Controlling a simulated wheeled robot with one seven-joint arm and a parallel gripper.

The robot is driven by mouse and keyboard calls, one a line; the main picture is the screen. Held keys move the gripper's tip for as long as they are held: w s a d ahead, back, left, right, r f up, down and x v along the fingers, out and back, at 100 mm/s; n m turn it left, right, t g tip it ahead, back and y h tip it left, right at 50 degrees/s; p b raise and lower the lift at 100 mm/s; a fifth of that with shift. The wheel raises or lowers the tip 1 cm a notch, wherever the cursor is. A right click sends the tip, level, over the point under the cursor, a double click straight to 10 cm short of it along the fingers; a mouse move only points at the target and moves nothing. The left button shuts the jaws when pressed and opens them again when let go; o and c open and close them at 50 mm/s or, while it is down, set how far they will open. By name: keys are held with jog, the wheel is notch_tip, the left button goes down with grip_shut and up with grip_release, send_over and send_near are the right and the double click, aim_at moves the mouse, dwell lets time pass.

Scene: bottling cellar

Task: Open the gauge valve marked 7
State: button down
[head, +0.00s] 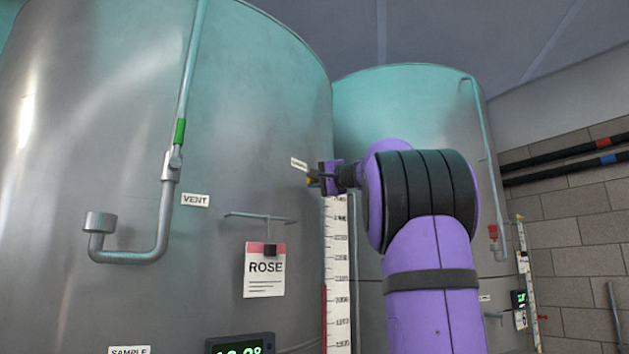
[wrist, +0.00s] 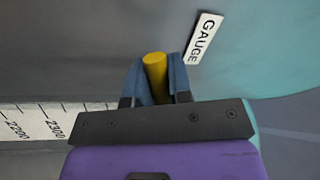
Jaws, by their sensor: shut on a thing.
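The gauge valve's yellow handle (wrist: 155,68) stands between my gripper's fingers in the wrist view. My gripper (wrist: 156,88) is shut on it, with one blue-grey finger on each side. A white label reading GAUGE (wrist: 203,38) is on the tank wall beside the handle. In the head view my gripper (head: 318,179) is at the top of the white scale, against the large tank, and mostly hides the valve. A small white label (head: 299,164) shows just left of it. I see no number 7 in either view.
The large steel tank (head: 90,290) carries a vent pipe with a green handle (head: 179,132), a ROSE card (head: 265,270), a display (head: 240,345) and the level scale (head: 338,270). A second tank (head: 400,95) with a red-handled pipe (head: 493,232) stands behind at right.

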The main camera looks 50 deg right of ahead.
jog(key=f+n, duration=0.1)
jog(key=n, duration=0.1)
jog(key=d+f+n+g, duration=0.1)
jog(key=n, duration=0.1)
jog(key=shift+s+d+f+n+g, duration=0.15)
jog(key=shift+d+f+n+g, duration=0.25)
jog(key=shift+n, duration=0.7)
jog(key=shift+s+d+f+n+g, duration=0.15)
jog(key=shift+d+f+n+g, duration=0.25)
jog(key=shift+n, duration=0.7)
jog(key=shift+d, duration=0.1)
jog(key=c, duration=1)
grip_release()
jog(key=shift+c, duration=0.2)
